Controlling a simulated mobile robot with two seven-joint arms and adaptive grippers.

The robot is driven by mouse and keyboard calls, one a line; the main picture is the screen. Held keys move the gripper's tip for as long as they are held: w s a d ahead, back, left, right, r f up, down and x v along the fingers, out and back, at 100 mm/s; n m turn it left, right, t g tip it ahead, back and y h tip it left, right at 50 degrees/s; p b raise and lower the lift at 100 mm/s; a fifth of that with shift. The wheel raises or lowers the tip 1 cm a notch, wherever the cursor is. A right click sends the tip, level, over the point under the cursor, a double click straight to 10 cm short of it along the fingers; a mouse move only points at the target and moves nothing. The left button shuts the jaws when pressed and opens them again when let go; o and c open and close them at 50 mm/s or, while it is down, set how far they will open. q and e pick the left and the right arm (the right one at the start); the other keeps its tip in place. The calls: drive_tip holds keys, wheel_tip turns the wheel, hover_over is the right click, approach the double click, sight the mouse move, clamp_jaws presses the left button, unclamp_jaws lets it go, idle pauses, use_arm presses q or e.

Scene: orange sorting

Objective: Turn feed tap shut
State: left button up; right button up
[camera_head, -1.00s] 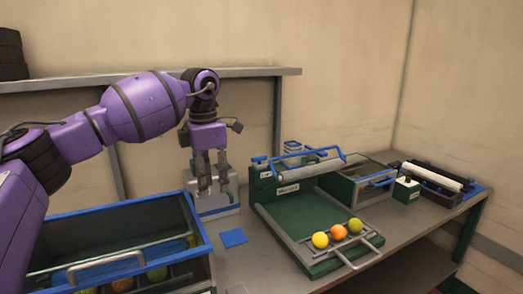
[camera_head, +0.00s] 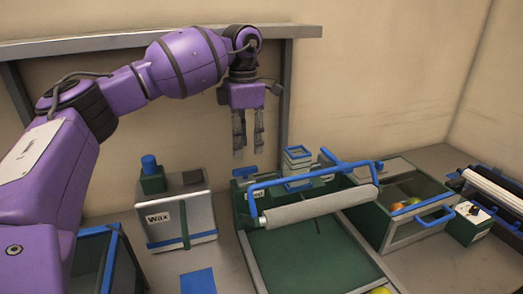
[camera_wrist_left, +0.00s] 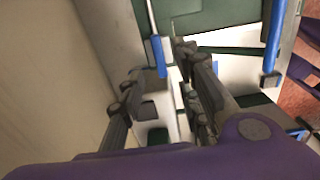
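A blue T-shaped handle (camera_head: 246,172), which looks like the feed tap, stands at the back left of the green feed unit (camera_head: 244,222). My left gripper (camera_head: 249,150) points down just above and behind this handle, fingers apart and empty. In the left wrist view my left gripper (camera_wrist_left: 160,62) shows its two dark fingers spread, with a blue piece (camera_wrist_left: 158,55) in the gap between them. I cannot tell whether that piece is the tap handle or whether a finger touches it. My right gripper is not in view.
A grey box labelled Wax (camera_head: 180,218) with a blue knob stands left of the unit. A blue bar and pale roller (camera_head: 316,207) span the green tray. A bin with fruit (camera_head: 385,237) is at right. A blue square (camera_head: 198,281) lies on the bench.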

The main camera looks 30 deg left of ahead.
sight(246, 168)
use_arm(q)
drive_tip(key=shift+w, duration=0.25)
drive_tip(key=f, duration=0.6)
drive_tip(key=shift+s, duration=0.3)
drive_tip(key=shift+w+f+p, duration=0.1)
drive_tip(key=shift+f+p, duration=0.2)
drive_tip(key=shift+f, duration=0.35)
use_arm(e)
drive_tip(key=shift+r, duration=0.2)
use_arm(q)
clamp_jaws()
